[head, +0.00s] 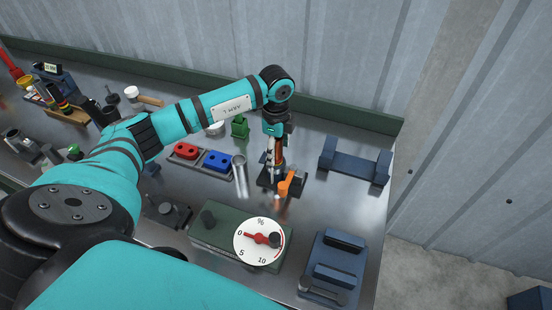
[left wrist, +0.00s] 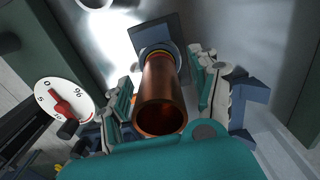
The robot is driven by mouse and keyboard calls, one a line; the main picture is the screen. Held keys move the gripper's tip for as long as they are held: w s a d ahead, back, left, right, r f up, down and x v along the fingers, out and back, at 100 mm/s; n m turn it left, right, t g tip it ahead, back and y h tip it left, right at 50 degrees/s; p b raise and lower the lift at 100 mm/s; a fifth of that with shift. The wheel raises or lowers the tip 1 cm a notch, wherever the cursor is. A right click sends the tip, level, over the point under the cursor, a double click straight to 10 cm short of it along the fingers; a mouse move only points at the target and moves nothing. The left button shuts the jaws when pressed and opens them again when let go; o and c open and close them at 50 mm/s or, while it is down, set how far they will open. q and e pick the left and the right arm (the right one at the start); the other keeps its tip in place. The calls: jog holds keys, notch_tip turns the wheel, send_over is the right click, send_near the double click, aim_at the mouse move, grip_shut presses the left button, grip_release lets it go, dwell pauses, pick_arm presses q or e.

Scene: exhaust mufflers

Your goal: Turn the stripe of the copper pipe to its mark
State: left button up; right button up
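The copper pipe (left wrist: 160,95) stands upright in the left wrist view, its open end toward the camera. Its lower end sits in a dark holder (left wrist: 146,32), with an orange-yellow ring showing at the base. My left gripper (left wrist: 165,75) has one finger on each side of the pipe, with a narrow gap visible on both sides; it looks open around it. In the head view my left gripper (head: 276,158) points down over the dark clamp base with an orange lever (head: 286,183), mostly hiding the pipe. I cannot make out the stripe or its mark. My right gripper is not in view.
A green box with a white dial (head: 259,242) and red pointer stands in front of the clamp. Blue cradles stand at right (head: 354,160) and front right (head: 333,268). A tray with red and blue blocks (head: 217,161) lies left. A corrugated wall is behind the bench.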

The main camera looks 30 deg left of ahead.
pick_arm(q)
notch_tip(320, 180, up, 12)
dwell(0.6)
